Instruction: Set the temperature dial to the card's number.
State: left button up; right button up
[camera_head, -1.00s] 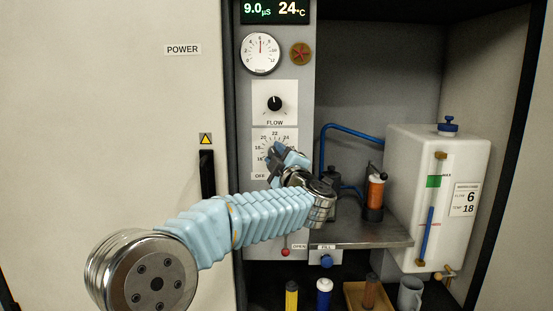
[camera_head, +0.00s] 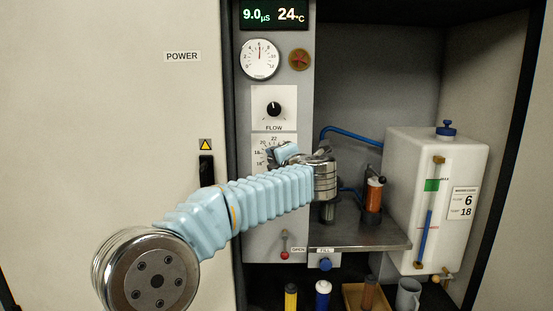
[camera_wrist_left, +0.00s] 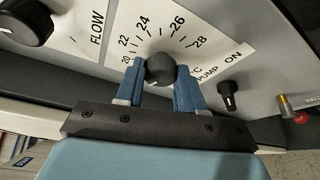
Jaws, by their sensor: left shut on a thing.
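The temperature dial shows in the left wrist view as a dark round knob (camera_wrist_left: 160,70) on a white scale plate (camera_wrist_left: 143,36) marked 20 to 28. In the head view the scale plate (camera_head: 259,158) is partly covered by my left gripper (camera_head: 288,153). In the left wrist view my left gripper (camera_wrist_left: 161,76) has its blue fingers shut on the knob, one on each side. I cannot tell exactly where the knob's pointer stands. The card (camera_head: 463,202) on the white tank shows flow 6 and temp 18. The display (camera_head: 275,14) reads 24 °C. My right gripper is not in view.
The black flow knob (camera_head: 274,108) sits just above the temperature scale. The pump switch (camera_wrist_left: 228,95) is close by in the wrist view. A metal shelf (camera_head: 350,237), an orange-bodied bottle (camera_head: 373,194) and the white tank (camera_head: 408,160) stand to the right.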

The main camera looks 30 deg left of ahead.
pick_arm(q)
jog(key=shift+n, duration=0.4)
jog(key=o, duration=1)
jog(key=shift+o, duration=0.2)
jog(key=v, duration=1.3)
jog(key=shift+s+d+r+p, duration=0.2)
jog(key=shift+s+r+p, duration=0.05)
jog(key=shift+s+p, duration=0.05)
